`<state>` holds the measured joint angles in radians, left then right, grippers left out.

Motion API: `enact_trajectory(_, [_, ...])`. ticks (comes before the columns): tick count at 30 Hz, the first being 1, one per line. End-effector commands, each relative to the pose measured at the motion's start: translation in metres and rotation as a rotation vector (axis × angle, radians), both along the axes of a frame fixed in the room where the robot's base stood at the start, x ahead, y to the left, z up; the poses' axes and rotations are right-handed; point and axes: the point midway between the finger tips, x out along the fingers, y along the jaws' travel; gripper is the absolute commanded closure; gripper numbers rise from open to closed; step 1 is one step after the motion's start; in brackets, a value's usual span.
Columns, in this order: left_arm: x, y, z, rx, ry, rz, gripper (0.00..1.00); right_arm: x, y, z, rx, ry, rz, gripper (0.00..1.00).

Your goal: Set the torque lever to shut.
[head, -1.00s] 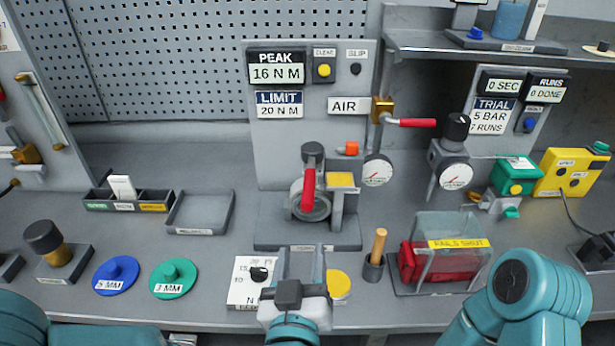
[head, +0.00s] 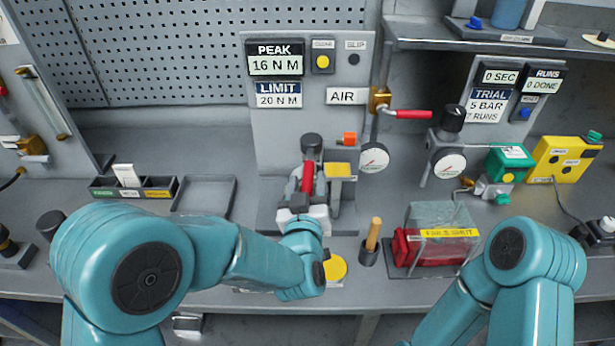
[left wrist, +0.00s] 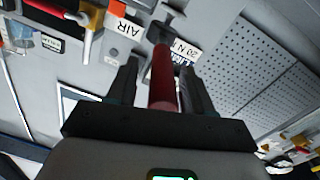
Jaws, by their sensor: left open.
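The torque lever has a red handle (head: 308,176) that hangs down toward me on the grey valve stand (head: 346,222) in the middle of the bench. My left gripper (head: 304,197) is at the handle's near end. In the left wrist view the red handle (left wrist: 163,80) lies between the two dark fingers of my left gripper (left wrist: 160,90). The fingers are open, with a gap showing at the handle's sides. The valve body behind is partly hidden by the gripper. My right arm shows at the right, but its gripper is out of view.
A panel (head: 263,130) behind reads peak 16 N M and limit 20 N M. An air valve with a red handle (head: 412,114) is at its right. A wooden-handled tool (head: 373,235) and a clear-covered red box (head: 437,246) stand right of the stand.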

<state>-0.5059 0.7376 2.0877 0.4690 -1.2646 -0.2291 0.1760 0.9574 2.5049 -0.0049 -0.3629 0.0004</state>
Motion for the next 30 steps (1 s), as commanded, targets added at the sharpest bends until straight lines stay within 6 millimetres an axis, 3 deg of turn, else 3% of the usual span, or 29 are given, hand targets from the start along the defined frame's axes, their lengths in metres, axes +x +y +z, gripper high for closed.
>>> enact_trajectory(10, [0.006, 0.0, -0.001, 0.0, 0.0, 0.001, 0.52, 0.0, 0.0, 0.001, 0.0, 0.0, 0.0, 0.49])
enact_trajectory(14, [0.006, 0.0, 0.0, 0.0, 0.0, 0.001, 0.94, 0.0, 0.0, 0.001, 0.0, 0.0, 0.0, 0.49])
enact_trajectory(15, [0.006, 0.0, 0.0, 0.0, 0.0, 0.001, 1.0, 0.0, 0.0, 0.001, 0.0, 0.0, 0.0, 0.49])
enact_trajectory(23, [0.006, 0.002, -0.002, -0.001, -0.001, -0.011, 1.0, 0.0, 0.0, -0.004, 0.0, 0.0, 0.0, 0.49])
enact_trajectory(30, [0.007, 0.015, -0.005, -0.003, -0.004, -0.095, 1.0, 0.0, 0.0, -0.034, 0.0, 0.0, 0.0, 0.49])
